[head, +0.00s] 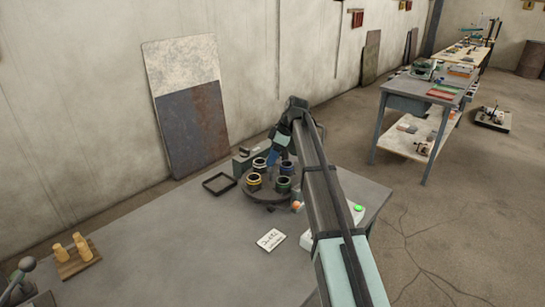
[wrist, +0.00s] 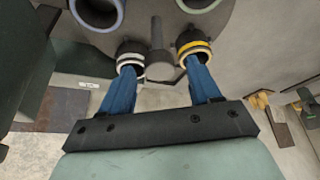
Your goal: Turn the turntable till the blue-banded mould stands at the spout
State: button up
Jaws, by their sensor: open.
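The round dark turntable (head: 268,197) stands on the grey bench and carries several dark moulds. The blue-banded mould (head: 287,167) is at its back right; it shows partly at the top left of the wrist view (wrist: 97,14). The white-banded mould (head: 260,163) is at the back left, the yellow-banded mould (head: 253,182) front left and the green-banded mould (head: 284,183) front right. My gripper (wrist: 160,72) is open, its blue fingers by the white-banded and yellow-banded moulds with a grey peg (wrist: 156,35) between them. Finger contact is unclear. I cannot make out the spout clearly.
A grey-green box (head: 243,162) stands behind the turntable's left side. An empty black tray (head: 219,183) lies left of it, and a written card (head: 270,239) lies in front. A green button (head: 358,208) is at the right.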

jog(key=shift+a+f, duration=0.15)
jog(key=shift+f, duration=0.2)
grip_shut()
dwell(0.5)
